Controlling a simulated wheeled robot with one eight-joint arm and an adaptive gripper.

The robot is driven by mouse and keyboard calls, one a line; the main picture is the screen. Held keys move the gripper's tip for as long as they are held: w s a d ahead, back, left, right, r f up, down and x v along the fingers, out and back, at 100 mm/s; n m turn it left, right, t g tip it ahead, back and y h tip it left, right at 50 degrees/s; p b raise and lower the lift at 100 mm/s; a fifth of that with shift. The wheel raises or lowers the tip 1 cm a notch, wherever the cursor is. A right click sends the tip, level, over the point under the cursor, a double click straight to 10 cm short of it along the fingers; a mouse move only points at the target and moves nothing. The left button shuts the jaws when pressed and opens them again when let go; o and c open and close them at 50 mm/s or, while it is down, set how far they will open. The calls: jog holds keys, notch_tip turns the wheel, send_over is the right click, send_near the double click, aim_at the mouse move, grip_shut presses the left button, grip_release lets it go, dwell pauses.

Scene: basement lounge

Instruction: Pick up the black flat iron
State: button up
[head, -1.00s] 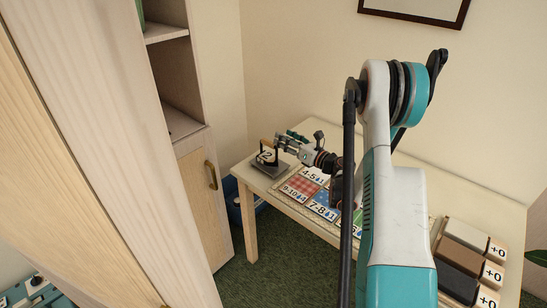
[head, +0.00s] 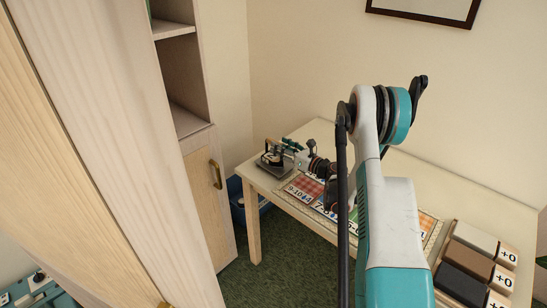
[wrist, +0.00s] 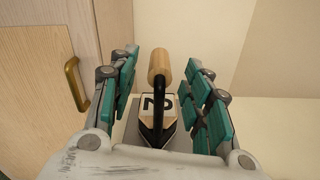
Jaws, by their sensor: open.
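The flat iron (wrist: 158,105) is black with a light wooden handle and a "2" on its face. In the wrist view it stands between the two teal fingers of my open gripper (wrist: 163,95), with no clear contact visible. In the head view the iron (head: 271,157) sits on a grey base at the left end of the table. My gripper (head: 283,150) is low beside it, reaching in from the right and partly hiding it.
The wooden table (head: 262,181) stands against the wall. Numbered coloured cards (head: 304,187) lie right of the iron; several blocks (head: 470,262) sit at the right end. A tall cabinet (head: 203,185) stands close on the left. A blue bin (head: 237,205) is below.

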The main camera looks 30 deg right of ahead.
aim_at(269, 139)
jog(key=b+x, duration=0.1)
jog(key=x, duration=0.3)
jog(key=shift+s+b, duration=0.1)
jog(key=shift+b, duration=0.3)
jog(key=shift+w+a+r, duration=0.1)
jog(key=shift+w, duration=0.45)
grip_shut()
